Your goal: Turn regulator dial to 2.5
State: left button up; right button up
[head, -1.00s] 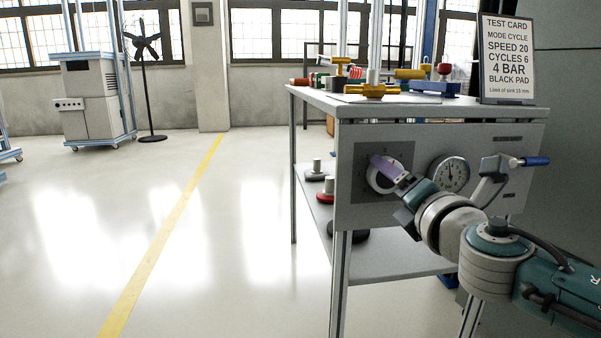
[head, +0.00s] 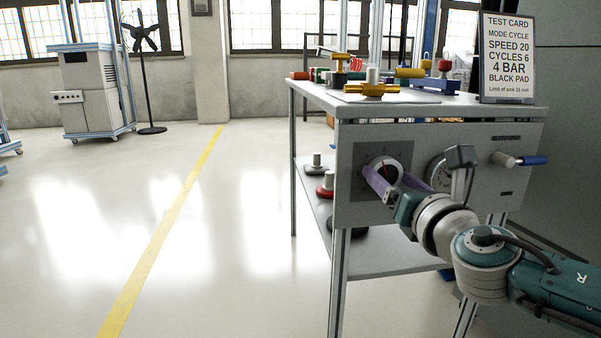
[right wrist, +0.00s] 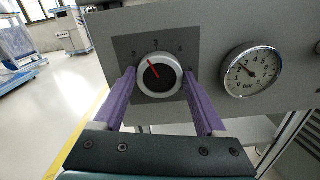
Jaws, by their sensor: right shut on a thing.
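The regulator dial (head: 385,168) is a round white-rimmed knob with a black face and a red pointer, on a dark square plate on the bench's front panel. In the right wrist view the dial (right wrist: 159,76) has its pointer tilted up and to the left, between the small marks above it that look like 2 and 3. My right gripper (right wrist: 158,82) is shut on the dial, one purple finger on each side of its rim. The pressure gauge (right wrist: 251,72), marked bar, has its needle up-left, near 2. My left gripper is not in view.
A lever with a blue handle (head: 533,160) sticks out of the panel (head: 470,135) at right. The bench top (head: 325,98) holds yellow and blue fixtures and a test card (head: 507,55) reading 4 BAR. Pads lie on the lower shelf.

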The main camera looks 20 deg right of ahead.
dwell(0.4)
jog(key=o, duration=1.3)
jog(key=shift+s, duration=0.25)
jog(key=p+v, duration=0.3)
jog(key=v, duration=0.6)
jog(key=shift+s, duration=0.25)
